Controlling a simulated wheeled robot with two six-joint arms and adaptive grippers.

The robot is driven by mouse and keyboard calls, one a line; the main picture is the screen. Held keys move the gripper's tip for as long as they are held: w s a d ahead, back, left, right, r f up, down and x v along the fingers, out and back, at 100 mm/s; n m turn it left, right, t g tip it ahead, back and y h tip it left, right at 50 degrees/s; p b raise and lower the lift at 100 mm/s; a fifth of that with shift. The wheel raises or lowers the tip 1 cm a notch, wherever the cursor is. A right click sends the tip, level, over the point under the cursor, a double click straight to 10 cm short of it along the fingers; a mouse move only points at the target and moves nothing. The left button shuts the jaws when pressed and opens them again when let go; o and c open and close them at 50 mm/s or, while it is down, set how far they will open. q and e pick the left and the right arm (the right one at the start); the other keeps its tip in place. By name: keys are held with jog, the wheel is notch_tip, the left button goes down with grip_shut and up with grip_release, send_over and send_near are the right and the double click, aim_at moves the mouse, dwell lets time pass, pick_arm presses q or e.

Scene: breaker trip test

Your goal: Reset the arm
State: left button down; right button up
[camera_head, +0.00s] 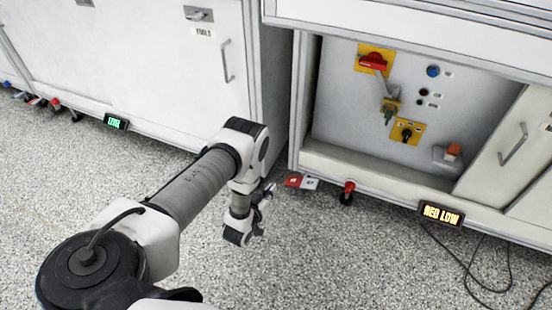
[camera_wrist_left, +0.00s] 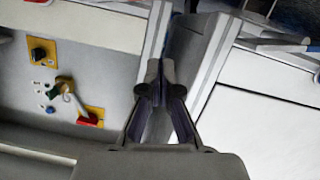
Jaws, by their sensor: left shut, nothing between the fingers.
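My left arm reaches in from the left in the head view. Its gripper (camera_head: 264,196) hangs above the floor, left of the open panel bay and apart from it. The left wrist view shows the gripper (camera_wrist_left: 158,75) with its fingertips together and nothing between them. The grey panel (camera_head: 340,100) carries a red rotary handle on a yellow plate (camera_head: 373,62), a yellow and green piece (camera_head: 391,107) below it, and a black knob on a yellow plate (camera_head: 406,132). The red handle also shows in the left wrist view (camera_wrist_left: 88,119). My right gripper is not in view.
A closed white cabinet (camera_head: 150,70) stands left of the bay. A lit "RED LOW" sign (camera_head: 441,214) sits at the bay's lower edge. A red and white tag (camera_head: 301,182) lies near a red-topped foot (camera_head: 348,190). Cables (camera_head: 490,265) lie on the floor at right.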

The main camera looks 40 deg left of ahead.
pick_arm(q)
jog(key=shift+s, duration=0.1)
dwell(0.5)
jog(key=w+d+r, duration=0.3)
jog(key=w+r, duration=0.1)
jog(key=r, duration=0.1)
jog(key=s+d+r+m+g+h+p, duration=0.1)
jog(key=s+d+r+g+h, duration=0.15)
jog(key=d, duration=0.45)
jog(key=s+d+m+g+p, duration=0.15)
jog(key=s+g, duration=0.45)
jog(key=s, duration=0.9)
jog(key=s+d+m+g, duration=0.25)
jog(key=s+g, duration=0.45)
jog(key=s, duration=0.8)
notch_tip(320, 180, up, 36)
jog(key=p, duration=3.6)
jog(key=shift+w+d+n+p, duration=0.3)
jog(key=shift+w+n+p, duration=0.05)
jog(key=shift+w+n, duration=0.1)
